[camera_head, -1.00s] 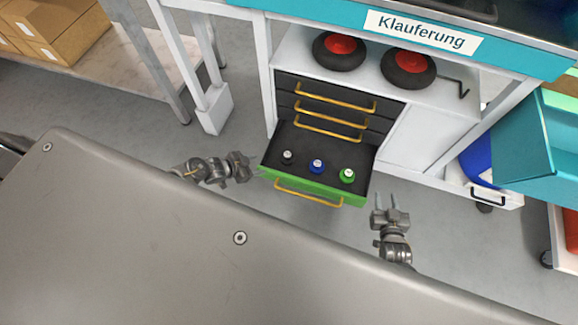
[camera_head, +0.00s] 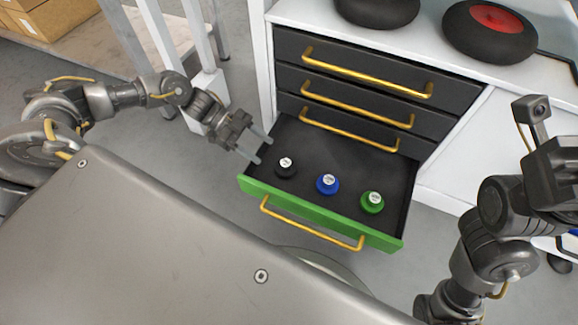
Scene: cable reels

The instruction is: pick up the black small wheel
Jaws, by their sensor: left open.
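The black small wheel (camera_head: 286,168) has a pale hub and lies at the left in the open bottom drawer. A blue small wheel (camera_head: 327,185) and a green small wheel (camera_head: 372,202) lie to its right in a row. My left gripper (camera_head: 262,149) is open and empty, its fingers over the drawer's left edge, just up and left of the black wheel and apart from it. My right gripper (camera_head: 558,170) is at the right edge, away from the drawer; its fingers cannot be made out.
The drawer (camera_head: 310,213) has a green front with a yellow handle (camera_head: 305,225). Closed black drawers (camera_head: 350,85) with yellow handles are above it. Large black wheels (camera_head: 490,40) sit on the shelf on top. A white table leg (camera_head: 205,90) stands near my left arm.

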